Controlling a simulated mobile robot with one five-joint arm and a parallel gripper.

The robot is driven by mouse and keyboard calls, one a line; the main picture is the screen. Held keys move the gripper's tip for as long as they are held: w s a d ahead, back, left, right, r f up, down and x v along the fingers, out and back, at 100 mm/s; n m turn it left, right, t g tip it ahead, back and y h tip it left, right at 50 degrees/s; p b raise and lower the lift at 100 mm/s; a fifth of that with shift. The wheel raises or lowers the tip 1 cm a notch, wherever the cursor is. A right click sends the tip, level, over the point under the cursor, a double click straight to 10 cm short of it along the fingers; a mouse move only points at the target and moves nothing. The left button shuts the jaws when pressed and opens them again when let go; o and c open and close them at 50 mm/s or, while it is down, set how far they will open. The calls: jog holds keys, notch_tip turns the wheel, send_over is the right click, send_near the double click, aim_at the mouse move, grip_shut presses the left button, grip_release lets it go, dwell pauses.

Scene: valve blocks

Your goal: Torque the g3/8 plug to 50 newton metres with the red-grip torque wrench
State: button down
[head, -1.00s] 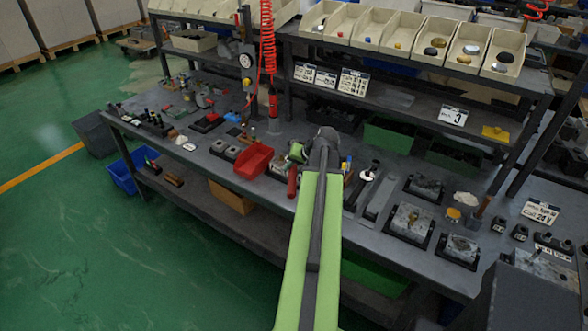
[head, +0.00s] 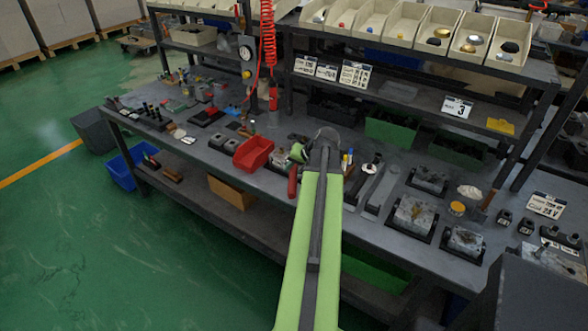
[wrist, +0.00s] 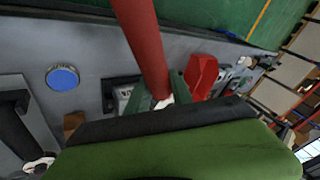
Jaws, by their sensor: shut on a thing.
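My gripper (head: 299,153) is shut on the red-grip torque wrench (head: 293,182) and holds it over the front part of the bench, left of the valve blocks. In the wrist view the wrench's red grip (wrist: 145,42) rises from between the fingers, and its head is hidden. One valve block (head: 415,214) sits in a dark tray on the right of the bench. Another block (head: 463,241) is in front of it to the right, and a third (head: 430,181) stands behind. The G3/8 plug is too small to make out.
A red bin (head: 253,153) stands left of my gripper. Long grey bars (head: 381,190) lie between my gripper and the blocks. A small orange-topped tin (head: 457,208) stands beside the blocks. Shelf posts and a row of beige bins (head: 398,36) rise behind.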

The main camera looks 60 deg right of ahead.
jog(key=shift+f+b, duration=1.3)
jog(key=shift+b, duration=0.05)
dwell(0.6)
jog(key=shift+w+a+m+h, duration=0.3)
jog(key=shift+w+m, duration=0.15)
jog(key=shift+w, duration=0.1)
jog(key=shift+w+a+m+h, duration=0.2)
jog(key=shift+w+a+m, duration=0.05)
jog(key=shift+w+m, duration=0.25)
jog(key=shift+w, duration=0.15)
jog(key=shift+w+a+m+g+h, duration=0.2)
jog(key=shift+w+m+h, duration=0.05)
jog(key=shift+w+m, duration=0.25)
jog(key=shift+w+a+m+g+h, duration=0.15)
jog(key=shift+w+m+g+h, duration=0.15)
jog(key=shift+w, duration=0.25)
jog(key=shift+w, duration=0.1)
jog(key=shift+w+a+m+h, duration=0.15)
jog(key=shift+w+m+h, duration=0.2)
jog(key=shift+w+m, duration=0.7)
